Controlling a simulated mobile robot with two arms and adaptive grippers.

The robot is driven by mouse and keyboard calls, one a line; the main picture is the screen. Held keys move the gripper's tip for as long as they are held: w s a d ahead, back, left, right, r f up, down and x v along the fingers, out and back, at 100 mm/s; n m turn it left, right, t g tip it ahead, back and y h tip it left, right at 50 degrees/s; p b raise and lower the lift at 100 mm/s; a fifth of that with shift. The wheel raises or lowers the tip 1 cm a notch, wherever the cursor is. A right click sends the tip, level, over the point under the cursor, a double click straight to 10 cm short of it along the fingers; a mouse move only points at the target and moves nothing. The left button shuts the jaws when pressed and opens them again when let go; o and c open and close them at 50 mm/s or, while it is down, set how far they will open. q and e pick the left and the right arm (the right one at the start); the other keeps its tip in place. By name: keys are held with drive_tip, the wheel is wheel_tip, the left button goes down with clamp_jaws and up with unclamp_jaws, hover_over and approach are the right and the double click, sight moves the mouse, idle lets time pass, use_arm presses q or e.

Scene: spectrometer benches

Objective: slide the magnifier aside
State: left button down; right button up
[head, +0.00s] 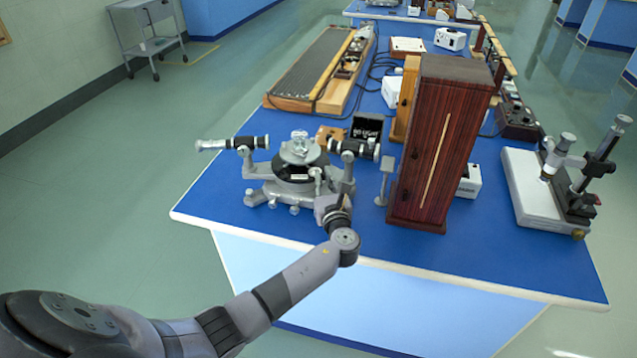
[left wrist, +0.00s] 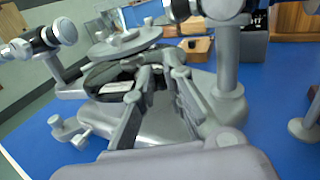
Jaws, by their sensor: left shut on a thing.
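The spectrometer (head: 293,172) stands at the near left part of the blue bench. It has a round dark turntable, a telescope (head: 353,149) and a collimator arm (head: 232,143). My left gripper (head: 324,196) reaches its front right side from below. In the left wrist view my left gripper (left wrist: 158,85) has its two fingers closed in at the turntable's rim, beside the pale scale window (left wrist: 118,87). It is shut on a small grey part that looks like the magnifier (head: 316,174); the fingers mostly hide it. My right gripper is out of view.
A tall reddish-brown wooden case (head: 436,145) stands to the right, with a small grey stand (head: 384,180) just left of it. A microscope on a white base (head: 533,190) is at the far right. Bare blue bench top lies in front of the case.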

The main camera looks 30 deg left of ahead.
use_arm(q)
drive_tip(key=shift+w+r, duration=0.3)
drive_tip(key=shift+r, duration=0.25)
drive_tip(key=c, duration=1.7)
unclamp_jaws()
drive_tip(key=shift+w+d, duration=0.2)
drive_tip(key=shift+o, duration=0.2)
drive_tip(key=shift+a+f, duration=0.1)
drive_tip(key=shift+a, duration=0.15)
drive_tip(key=shift+f, duration=0.35)
drive_tip(key=v, duration=1.2)
